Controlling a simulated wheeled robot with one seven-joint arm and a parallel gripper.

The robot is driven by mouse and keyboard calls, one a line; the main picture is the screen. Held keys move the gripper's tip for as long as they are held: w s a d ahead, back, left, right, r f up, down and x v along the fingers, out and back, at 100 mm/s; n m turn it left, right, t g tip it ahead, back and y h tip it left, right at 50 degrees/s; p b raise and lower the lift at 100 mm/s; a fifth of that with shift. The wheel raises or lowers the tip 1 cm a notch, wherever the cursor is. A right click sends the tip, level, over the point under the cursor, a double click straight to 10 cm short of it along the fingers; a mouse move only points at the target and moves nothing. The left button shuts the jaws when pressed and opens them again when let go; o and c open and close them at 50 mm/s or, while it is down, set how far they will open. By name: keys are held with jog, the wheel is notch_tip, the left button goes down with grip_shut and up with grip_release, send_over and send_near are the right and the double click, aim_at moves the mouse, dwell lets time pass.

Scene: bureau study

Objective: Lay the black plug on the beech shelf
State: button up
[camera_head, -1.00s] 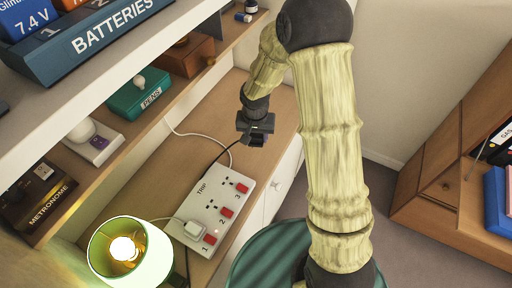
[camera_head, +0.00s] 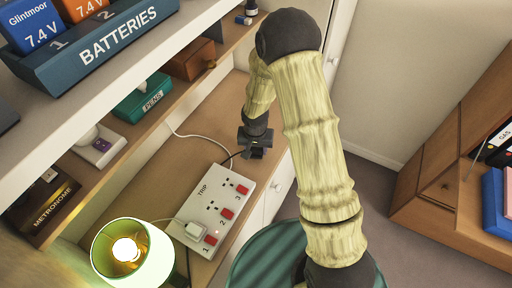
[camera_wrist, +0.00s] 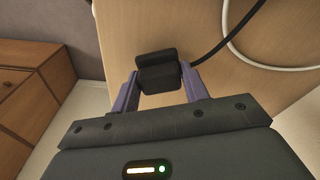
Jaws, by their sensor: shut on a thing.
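The black plug (camera_wrist: 158,72) is between the fingers of my gripper (camera_wrist: 160,86) in the wrist view, which is shut on it. Its black cord (camera_wrist: 212,45) runs off to the upper right. In the head view my gripper (camera_head: 256,150) is over the wooden desktop, beyond the socket strip; the plug is hard to make out there. A light wooden shelf (camera_head: 137,132), apparently the beech one, runs above the desktop on the left, under a white shelf. My gripper is to the right of this shelf and apart from it.
The shelf carries a metronome box (camera_head: 45,205), a white device (camera_head: 98,148), a green pens box (camera_head: 143,97) and a brown box (camera_head: 192,60). A white socket strip (camera_head: 211,213) holds a white plug. A lit lamp (camera_head: 132,255) stands in front. A batteries tray (camera_head: 100,42) is above.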

aim_at(256, 156)
jog(key=shift+f, duration=0.1)
jog(key=o, duration=1)
notch_tip(256, 156, up, 12)
jog(key=s+b, duration=0.1)
jog(key=shift+s, duration=0.2)
dwell(0.3)
